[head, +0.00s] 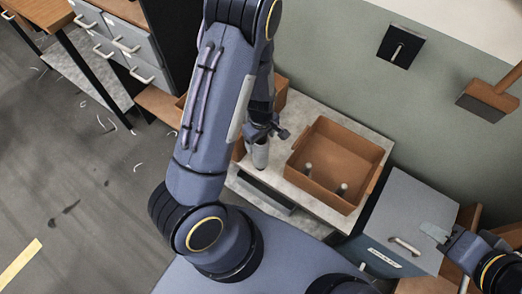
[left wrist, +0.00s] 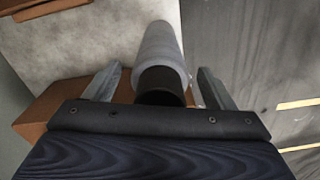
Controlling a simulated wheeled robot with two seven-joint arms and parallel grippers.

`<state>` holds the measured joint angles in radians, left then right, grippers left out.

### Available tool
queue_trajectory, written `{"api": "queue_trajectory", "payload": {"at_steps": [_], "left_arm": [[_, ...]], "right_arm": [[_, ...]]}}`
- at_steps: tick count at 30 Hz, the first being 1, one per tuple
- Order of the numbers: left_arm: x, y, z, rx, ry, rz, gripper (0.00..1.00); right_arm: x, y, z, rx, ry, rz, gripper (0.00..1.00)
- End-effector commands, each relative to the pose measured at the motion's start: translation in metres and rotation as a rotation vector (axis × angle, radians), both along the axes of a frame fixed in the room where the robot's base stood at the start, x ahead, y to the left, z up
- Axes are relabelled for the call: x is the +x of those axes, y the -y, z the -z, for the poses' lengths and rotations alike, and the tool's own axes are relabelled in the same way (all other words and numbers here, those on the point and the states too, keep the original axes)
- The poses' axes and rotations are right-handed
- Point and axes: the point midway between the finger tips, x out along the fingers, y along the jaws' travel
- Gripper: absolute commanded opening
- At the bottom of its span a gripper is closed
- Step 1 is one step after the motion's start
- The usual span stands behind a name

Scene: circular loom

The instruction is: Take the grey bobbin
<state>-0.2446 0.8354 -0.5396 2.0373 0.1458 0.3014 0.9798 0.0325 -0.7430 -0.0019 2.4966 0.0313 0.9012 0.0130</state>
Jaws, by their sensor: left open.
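The grey bobbin (head: 261,155) stands on the light grey tabletop near its front edge, left of the brown tray. In the left wrist view the grey bobbin (left wrist: 161,45) is a pale grey cylinder with a black end nearest the camera. My left gripper (head: 262,136) is just above the bobbin in the head view. In the left wrist view my left gripper (left wrist: 159,70) is open, with one finger on either side of the bobbin and a gap visible at each side. My right gripper (head: 436,232) is over the grey box at the right; its finger opening is unclear.
A brown tray (head: 345,137) holding two small pegs stands on the tabletop (head: 312,106) right of the bobbin. Another brown container (head: 281,92) is partly hidden behind my left arm. A grey box (head: 410,215) with a handle stands at the right. Grey drawers (head: 118,38) are at upper left.

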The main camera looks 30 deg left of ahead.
Motion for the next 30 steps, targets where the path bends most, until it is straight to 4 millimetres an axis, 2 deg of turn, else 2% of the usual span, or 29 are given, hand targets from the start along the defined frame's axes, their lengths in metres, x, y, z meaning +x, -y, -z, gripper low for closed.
{"api": "queue_trajectory", "payload": {"at_steps": [4,12,27,30], "left_arm": [[-0.001,0.000,0.016,0.000,-0.002,0.001,0.77],[0.000,0.001,0.018,0.000,0.001,0.002,0.76],[0.000,0.001,0.018,-0.001,0.001,0.002,0.10],[0.000,0.001,0.018,0.000,0.001,0.002,0.09]], "right_arm": [[0.000,0.000,-0.002,0.000,0.000,0.000,0.36],[0.000,0.000,-0.001,0.000,0.000,0.000,0.36],[0.000,0.000,-0.002,0.000,0.000,0.000,0.36],[0.000,0.000,-0.002,0.000,0.000,0.000,0.36]]}}
